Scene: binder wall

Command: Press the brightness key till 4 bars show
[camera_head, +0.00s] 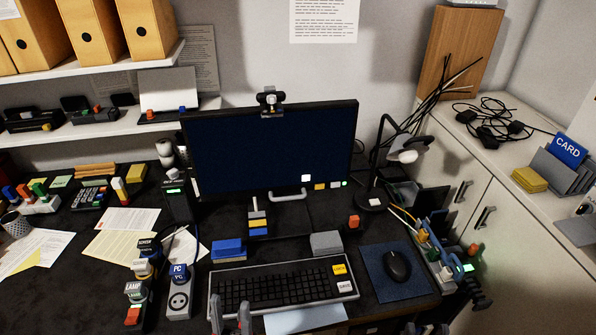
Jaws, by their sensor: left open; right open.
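The monitor (265,145) stands at the back of the desk with a dark navy screen. One small white square (306,178) shows at the screen's lower right; I cannot tell if it is a brightness bar. Small yellow (320,186) and pale (336,185) keys sit on the bezel below it, their markings too small to read. The keyboard (280,286) has a yellow key (339,269) and a white key (345,287) at its right end. My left gripper (231,318) is open at the keyboard's front left. My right gripper (425,329) is open at the bottom edge, mostly cut off.
A desk lamp (373,200) stands right of the monitor. A mouse (397,265) lies on a blue pad (377,284). A grey block (326,244) and blue block (228,248) sit behind the keyboard. Labelled switches (179,285) and papers (125,244) occupy the left.

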